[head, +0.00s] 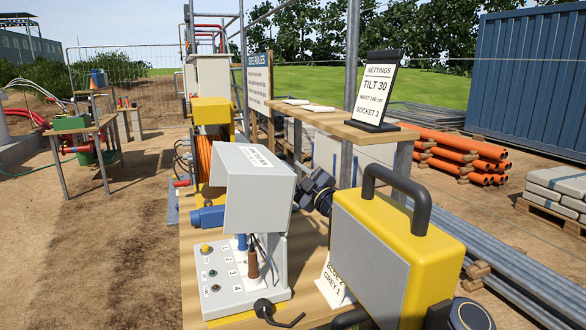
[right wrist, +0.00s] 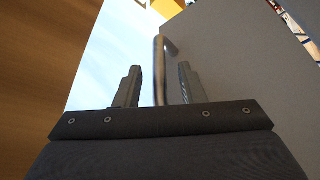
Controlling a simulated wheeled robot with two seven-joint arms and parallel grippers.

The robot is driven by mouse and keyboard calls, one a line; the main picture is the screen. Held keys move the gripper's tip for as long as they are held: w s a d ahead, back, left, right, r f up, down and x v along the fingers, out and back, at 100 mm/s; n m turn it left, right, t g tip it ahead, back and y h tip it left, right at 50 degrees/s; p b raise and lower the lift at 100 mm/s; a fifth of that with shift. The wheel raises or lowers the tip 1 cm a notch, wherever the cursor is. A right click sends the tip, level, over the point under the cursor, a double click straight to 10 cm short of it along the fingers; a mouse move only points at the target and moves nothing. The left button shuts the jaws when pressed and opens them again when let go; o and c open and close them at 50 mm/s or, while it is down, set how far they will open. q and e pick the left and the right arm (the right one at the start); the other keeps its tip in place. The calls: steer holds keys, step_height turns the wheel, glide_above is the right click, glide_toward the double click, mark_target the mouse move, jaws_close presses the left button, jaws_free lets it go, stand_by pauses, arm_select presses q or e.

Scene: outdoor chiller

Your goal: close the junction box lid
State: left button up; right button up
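The junction box (head: 246,279) stands on the wooden bench, with numbered positions and a yellow button on its face. Its grey lid (head: 252,200) is raised, leaving the inside uncovered. A brown plug (head: 252,264) and a blue plug (head: 242,242) stand upright inside. My right gripper (head: 305,192) is at the lid's right side, partly hidden by it. In the right wrist view its two fingers (right wrist: 158,88) are apart, with a thin bar (right wrist: 158,70) between them beside a grey panel. I cannot tell if they touch it. My left gripper is not in view.
A yellow and grey case (head: 376,250) with a dark handle stands close on the right. A settings sign (head: 380,85) reads tilt 30, socket 3. A card (head: 333,283) stands between box and case. An orange hose reel (head: 205,150) is behind the lid.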

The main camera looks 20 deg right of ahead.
steer(key=shift+x, duration=0.85)
jaws_close()
